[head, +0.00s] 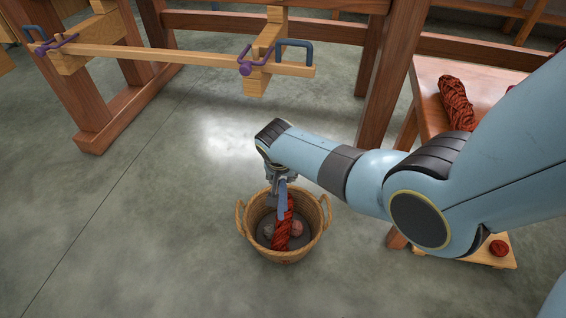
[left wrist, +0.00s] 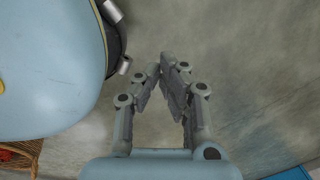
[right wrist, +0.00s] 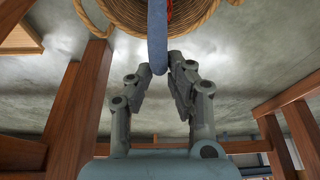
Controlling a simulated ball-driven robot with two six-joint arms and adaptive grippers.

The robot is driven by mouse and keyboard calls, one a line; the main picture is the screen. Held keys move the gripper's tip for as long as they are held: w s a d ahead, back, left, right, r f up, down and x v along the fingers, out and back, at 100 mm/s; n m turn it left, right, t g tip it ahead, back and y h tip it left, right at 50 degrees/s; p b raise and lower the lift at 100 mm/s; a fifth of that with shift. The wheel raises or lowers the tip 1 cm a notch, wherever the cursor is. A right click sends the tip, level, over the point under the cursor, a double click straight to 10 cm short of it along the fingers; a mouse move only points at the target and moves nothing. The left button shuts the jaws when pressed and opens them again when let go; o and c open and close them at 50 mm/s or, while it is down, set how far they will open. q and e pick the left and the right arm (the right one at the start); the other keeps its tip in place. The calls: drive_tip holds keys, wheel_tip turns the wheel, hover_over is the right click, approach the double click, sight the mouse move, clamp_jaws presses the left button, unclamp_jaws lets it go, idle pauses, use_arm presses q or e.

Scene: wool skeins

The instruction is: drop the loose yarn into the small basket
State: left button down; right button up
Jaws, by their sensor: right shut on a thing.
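The small wicker basket (head: 256,251) stands on the floor, with two rope handles. My right gripper (head: 279,188) is just above its opening, shut on a blue strip (head: 282,202). A twisted red yarn skein (head: 281,235) hangs at this strip, its lower part inside the basket; I cannot tell if it touches the bottom. In the right wrist view, the blue strip (right wrist: 157,38) lies between the fingers, with the basket (right wrist: 120,10) beyond. My left gripper (left wrist: 163,68) is empty, its fingertips together; it is not in the head view.
A pinkish ball (head: 296,228) and a greyish ball lie in the basket. Another red skein (head: 456,103) lies on a wooden bench at right, and a red ball (head: 499,247) on a low board. A wooden frame with clamps (head: 180,50) stands behind. Floor left is clear.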

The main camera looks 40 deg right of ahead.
drive_tip(key=shift+f, duration=0.1)
